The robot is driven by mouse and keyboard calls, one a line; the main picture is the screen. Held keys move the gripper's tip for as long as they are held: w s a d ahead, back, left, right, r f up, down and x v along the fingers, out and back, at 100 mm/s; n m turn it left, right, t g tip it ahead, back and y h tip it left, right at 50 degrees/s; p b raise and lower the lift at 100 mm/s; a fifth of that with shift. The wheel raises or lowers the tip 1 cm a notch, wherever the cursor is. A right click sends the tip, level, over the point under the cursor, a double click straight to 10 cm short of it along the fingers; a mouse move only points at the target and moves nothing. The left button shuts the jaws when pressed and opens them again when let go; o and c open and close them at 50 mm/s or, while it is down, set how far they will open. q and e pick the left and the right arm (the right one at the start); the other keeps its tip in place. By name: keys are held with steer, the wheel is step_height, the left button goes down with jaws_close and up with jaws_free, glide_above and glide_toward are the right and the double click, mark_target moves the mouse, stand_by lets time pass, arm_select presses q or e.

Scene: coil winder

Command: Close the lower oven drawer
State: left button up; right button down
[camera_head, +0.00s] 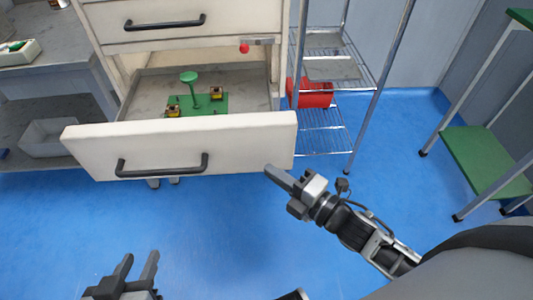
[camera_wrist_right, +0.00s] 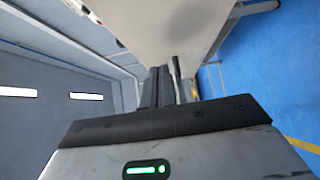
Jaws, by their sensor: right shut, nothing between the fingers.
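The lower oven drawer (camera_head: 245,142) is pulled out in the head view. Its cream front has a black bar handle (camera_head: 162,165), and a green fixture (camera_head: 205,104) with small parts stands inside it. The closed upper drawer (camera_head: 235,15) is above it. My right gripper (camera_head: 270,172) is shut and empty, in front of the drawer front's right end; I cannot tell if it touches. In the right wrist view its fingers (camera_wrist_right: 160,88) point toward a pale surface. My left gripper (camera_head: 138,268) is open and empty at the bottom left, low over the floor and away from the drawer.
A wire rack (camera_head: 322,115) with a red container (camera_head: 312,92) stands close to the oven's right side. A green-shelved stand (camera_head: 485,160) is at the right. A grey bench (camera_head: 45,85) is at the left. The blue floor (camera_head: 220,225) before the drawer is clear.

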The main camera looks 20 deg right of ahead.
mark_target(253, 145)
steer(key=shift+w+d, duration=0.1)
steer(key=shift+w, duration=2.8)
steer(key=shift+w, duration=0.1)
